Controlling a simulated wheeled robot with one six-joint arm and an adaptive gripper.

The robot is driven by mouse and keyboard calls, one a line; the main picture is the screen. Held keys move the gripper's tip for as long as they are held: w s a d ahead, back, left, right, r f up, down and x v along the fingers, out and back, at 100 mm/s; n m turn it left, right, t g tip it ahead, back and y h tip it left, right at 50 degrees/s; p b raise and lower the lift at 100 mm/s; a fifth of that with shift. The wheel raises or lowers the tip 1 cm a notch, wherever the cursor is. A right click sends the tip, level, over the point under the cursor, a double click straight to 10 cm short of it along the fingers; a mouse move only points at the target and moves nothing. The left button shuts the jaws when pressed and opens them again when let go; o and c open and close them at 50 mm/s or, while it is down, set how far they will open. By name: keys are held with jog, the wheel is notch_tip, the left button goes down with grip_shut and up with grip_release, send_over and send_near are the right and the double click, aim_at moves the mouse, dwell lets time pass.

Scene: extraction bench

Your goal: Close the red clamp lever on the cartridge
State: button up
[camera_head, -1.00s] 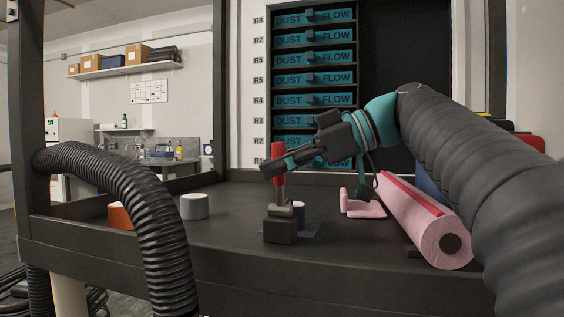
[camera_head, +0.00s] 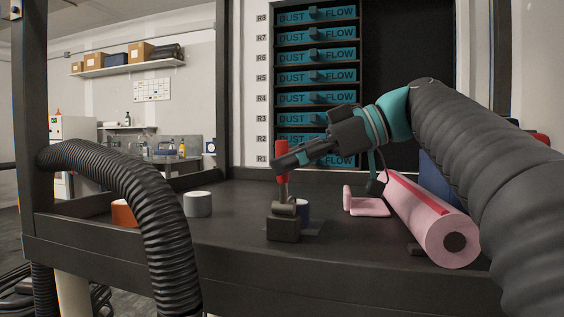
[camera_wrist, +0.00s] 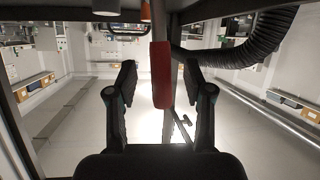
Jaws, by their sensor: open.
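The red clamp lever (camera_head: 282,150) stands upright on a dark clamp block (camera_head: 284,229) on the bench. A small dark blue cylinder with a pale top (camera_head: 304,210) sits close behind the clamp, partly hidden; I cannot tell if it is the cartridge. My gripper (camera_head: 283,164) reaches in from the right at the lever's height and overlaps its lower red part. In the wrist view, the red lever (camera_wrist: 161,75) shows between the spread fingers of my gripper (camera_wrist: 158,80), apart from both in the picture. The gripper is open and holds nothing.
A pink roll (camera_head: 430,221) and a pink bracket (camera_head: 366,205) lie to the right. A grey cup (camera_head: 197,204) and an orange cup (camera_head: 123,213) stand left. A ribbed black hose (camera_head: 150,205) crosses the front left. A teal drawer rack (camera_head: 317,75) stands behind.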

jog(key=v, duration=1)
jog(key=shift+d, duration=0.35)
jog(key=shift+s+r, duration=0.1)
jog(key=shift+s, duration=0.05)
